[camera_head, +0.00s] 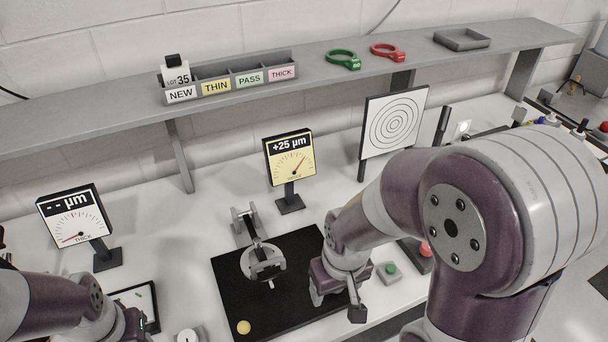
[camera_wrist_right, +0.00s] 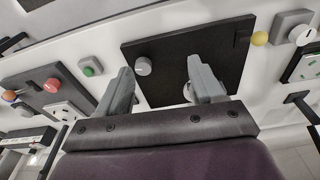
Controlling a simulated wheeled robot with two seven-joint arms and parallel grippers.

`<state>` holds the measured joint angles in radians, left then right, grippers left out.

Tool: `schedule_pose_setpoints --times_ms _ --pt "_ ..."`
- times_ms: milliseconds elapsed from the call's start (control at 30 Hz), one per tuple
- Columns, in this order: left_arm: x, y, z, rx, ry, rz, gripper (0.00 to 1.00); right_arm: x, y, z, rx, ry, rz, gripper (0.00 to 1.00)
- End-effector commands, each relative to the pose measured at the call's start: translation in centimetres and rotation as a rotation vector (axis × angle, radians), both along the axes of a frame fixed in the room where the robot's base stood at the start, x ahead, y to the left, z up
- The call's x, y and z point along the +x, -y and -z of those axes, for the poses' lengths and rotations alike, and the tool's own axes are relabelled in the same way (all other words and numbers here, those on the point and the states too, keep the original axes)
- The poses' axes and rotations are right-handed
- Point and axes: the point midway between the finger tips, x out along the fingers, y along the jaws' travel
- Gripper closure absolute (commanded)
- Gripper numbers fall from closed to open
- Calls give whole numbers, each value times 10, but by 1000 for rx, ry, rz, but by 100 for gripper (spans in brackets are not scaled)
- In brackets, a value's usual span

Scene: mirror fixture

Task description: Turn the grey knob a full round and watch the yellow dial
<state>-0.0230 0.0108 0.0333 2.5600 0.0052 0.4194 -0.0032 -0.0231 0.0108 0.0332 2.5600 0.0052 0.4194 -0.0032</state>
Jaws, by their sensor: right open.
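The yellow dial (camera_head: 290,158) stands upright behind the black plate (camera_head: 226,262). It reads +25 µm and its needle points up and right. The grey knob (camera_wrist_right: 143,66) shows on the black plate in the right wrist view, between my fingers in the picture; in the head view my right gripper (camera_head: 337,302) seems to hide it. That gripper (camera_wrist_right: 160,68) is open above the plate's right part; I cannot tell how far above the knob it is. A round mirror-like disc on a mount (camera_head: 265,262) stands on the plate. My left gripper (camera_head: 132,326) is partly seen at lower left, fingers unclear.
A white dial (camera_head: 75,220) stands at left. A yellow ball (camera_head: 244,327) sits at the plate's near corner. A green button (camera_head: 391,268) and a red button (camera_head: 425,250) lie right of the plate. A target board (camera_head: 393,121) and a shelf (camera_head: 120,101) stand behind.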

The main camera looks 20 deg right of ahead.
Motion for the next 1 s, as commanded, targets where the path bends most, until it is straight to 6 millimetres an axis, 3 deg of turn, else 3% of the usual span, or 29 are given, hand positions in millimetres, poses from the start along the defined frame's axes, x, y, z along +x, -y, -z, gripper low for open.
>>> schedule_pose_setpoints --times_ms 100,167,333,400,500,667,1000 --pt "0 0 9 0 0 0 60 2 10 16 0 -20 43 33" --pt "0 0 14 0 0 0 60 23 21 22 4 -23 113 33" --pt "0 0 22 0 0 0 60 81 52 29 47 -76 722 33" --pt "0 0 20 0 0 0 60 92 54 22 58 -89 923 33" --pt "0 0 20 0 0 0 60 92 54 17 62 -107 1094 33" --pt "0 0 17 0 0 0 60 90 53 36 60 -115 1143 33" --pt "0 0 6 0 0 0 60 90 53 118 61 -113 1139 33"
